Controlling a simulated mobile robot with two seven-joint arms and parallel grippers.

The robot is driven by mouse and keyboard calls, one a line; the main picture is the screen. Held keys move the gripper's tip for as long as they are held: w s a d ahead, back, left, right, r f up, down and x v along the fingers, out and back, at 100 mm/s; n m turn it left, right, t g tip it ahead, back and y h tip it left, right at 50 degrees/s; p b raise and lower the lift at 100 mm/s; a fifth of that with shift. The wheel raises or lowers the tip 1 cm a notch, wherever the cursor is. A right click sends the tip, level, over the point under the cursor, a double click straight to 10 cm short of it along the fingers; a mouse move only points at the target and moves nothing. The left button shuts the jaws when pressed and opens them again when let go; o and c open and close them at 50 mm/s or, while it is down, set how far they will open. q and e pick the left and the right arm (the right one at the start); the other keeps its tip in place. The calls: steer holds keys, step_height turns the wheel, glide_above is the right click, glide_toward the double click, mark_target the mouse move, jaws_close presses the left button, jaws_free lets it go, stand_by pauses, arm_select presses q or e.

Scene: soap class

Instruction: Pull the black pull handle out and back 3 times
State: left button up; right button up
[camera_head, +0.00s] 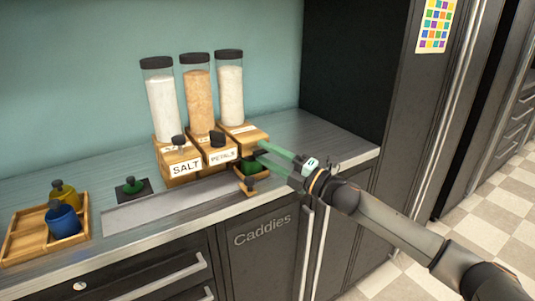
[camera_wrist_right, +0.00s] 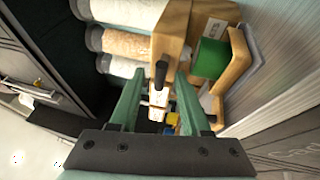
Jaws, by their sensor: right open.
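Three clear dispensers with black lids stand on wooden bases on the counter. The rightmost dispenser (camera_head: 229,88) holds white grains, and its base is at my right gripper (camera_head: 264,153). The gripper's two green fingers are open. In the right wrist view, the black pull handle (camera_wrist_right: 161,75) sticks out from a wooden base (camera_wrist_right: 172,35) between the open fingers (camera_wrist_right: 159,82). I cannot tell whether either finger touches it. A green cup (camera_wrist_right: 208,58) sits in a wooden holder (camera_wrist_right: 238,62) beside it. In the head view, the fingers partly hide this area. My left gripper is not in view.
The SALT base (camera_head: 184,168) and PETALS base (camera_head: 222,156) stand to the left, close together. Another green cup (camera_head: 133,186) stands on a dark pad. The counter's right end is clear.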

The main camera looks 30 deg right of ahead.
steer(key=shift+c, duration=0.3)
jaws_close()
stand_by(1.2)
